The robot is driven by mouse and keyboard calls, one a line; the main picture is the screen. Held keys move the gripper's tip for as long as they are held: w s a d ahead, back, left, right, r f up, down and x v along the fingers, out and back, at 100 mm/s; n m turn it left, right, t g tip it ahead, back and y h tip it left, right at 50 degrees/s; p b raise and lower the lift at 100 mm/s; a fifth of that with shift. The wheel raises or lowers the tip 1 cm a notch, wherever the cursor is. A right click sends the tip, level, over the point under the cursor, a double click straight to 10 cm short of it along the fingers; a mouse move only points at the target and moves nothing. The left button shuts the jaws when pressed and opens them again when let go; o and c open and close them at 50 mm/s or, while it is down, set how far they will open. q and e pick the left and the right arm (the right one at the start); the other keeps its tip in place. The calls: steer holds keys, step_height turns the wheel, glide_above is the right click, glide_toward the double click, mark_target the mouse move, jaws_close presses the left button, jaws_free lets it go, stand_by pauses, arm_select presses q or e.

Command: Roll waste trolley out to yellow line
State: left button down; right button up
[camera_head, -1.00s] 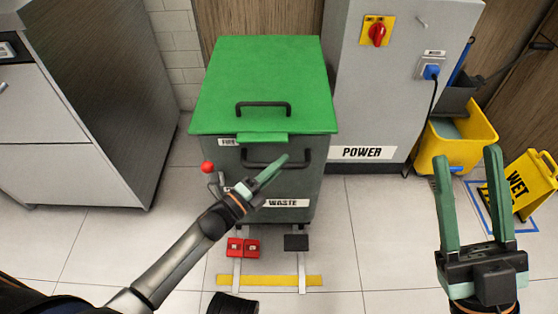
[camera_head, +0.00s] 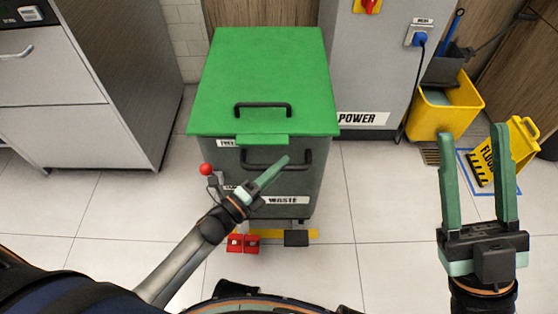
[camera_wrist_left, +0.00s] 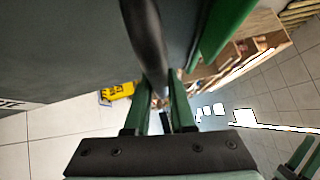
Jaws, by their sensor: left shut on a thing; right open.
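The waste trolley has a green lid (camera_head: 262,75) and a dark grey body labelled WASTE (camera_head: 285,200). A black handle (camera_head: 302,158) crosses its front. My left gripper (camera_head: 280,165) is shut on this handle; in the left wrist view the dark bar (camera_wrist_left: 146,35) runs between the fingers. My right gripper (camera_head: 473,132) is open and empty at the right.
A grey POWER cabinet (camera_head: 375,60) stands behind and right of the trolley. A yellow mop bucket (camera_head: 440,115) and a wet floor sign (camera_head: 500,155) are farther right. A steel cabinet (camera_head: 130,70) is at left. A red ball knob (camera_head: 206,169) sits beside the trolley.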

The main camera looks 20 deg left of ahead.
arm_select(q)
steer(key=shift+s, duration=0.15)
steer(key=c, duration=0.8)
jaws_free()
steer(key=shift+o, duration=0.2)
steer(key=p+v, duration=0.2)
steer(key=v, duration=1)
steer(key=shift+s+a, duration=0.15)
steer(key=shift+s, duration=0.05)
steer(key=shift+r, duration=0.1)
